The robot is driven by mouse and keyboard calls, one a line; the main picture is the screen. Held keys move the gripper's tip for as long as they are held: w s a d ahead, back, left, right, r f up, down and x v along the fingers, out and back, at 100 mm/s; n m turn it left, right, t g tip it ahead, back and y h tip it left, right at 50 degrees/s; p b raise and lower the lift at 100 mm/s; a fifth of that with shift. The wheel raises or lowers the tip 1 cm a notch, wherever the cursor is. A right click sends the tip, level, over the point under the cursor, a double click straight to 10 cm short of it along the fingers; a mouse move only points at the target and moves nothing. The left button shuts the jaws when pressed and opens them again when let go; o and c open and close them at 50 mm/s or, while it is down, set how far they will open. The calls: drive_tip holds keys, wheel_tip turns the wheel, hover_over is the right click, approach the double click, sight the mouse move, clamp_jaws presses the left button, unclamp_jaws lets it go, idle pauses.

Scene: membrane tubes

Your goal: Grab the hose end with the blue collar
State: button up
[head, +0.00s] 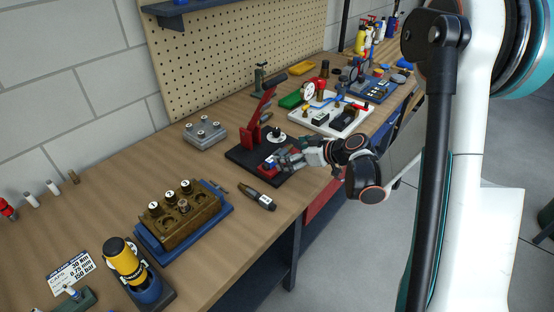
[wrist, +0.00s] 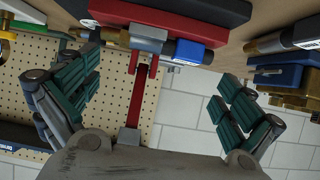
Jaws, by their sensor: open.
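A short dark hose end with a blue collar (wrist: 188,52) shows in the wrist view, sticking out to the right of a grey clamp block (wrist: 148,40) by a red block (wrist: 160,14). In the head view a small blue spot (head: 262,168) shows by the red block (head: 269,163) on a black base plate (head: 240,157). My gripper (wrist: 157,68) is open, its green-padded fingers spread on both sides of the clamp and collar, with nothing held. In the head view my gripper (head: 284,161) is close by the red block and partly hides it.
A red lever (head: 262,110) rises from the base plate. A dark labelled tool (head: 259,200) lies in front of it. A brass block on a blue tray (head: 222,222) stands left of it. A white board with fittings (head: 333,117) is behind.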

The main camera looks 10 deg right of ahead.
sight(281, 153)
drive_tip(key=b+x, duration=0.2)
drive_tip(key=x, duration=0.3)
drive_tip(key=shift+d+f, duration=0.1)
drive_tip(key=shift+f, duration=0.15)
drive_tip(key=shift+s+r, duration=0.1)
drive_tip(key=c, duration=1)
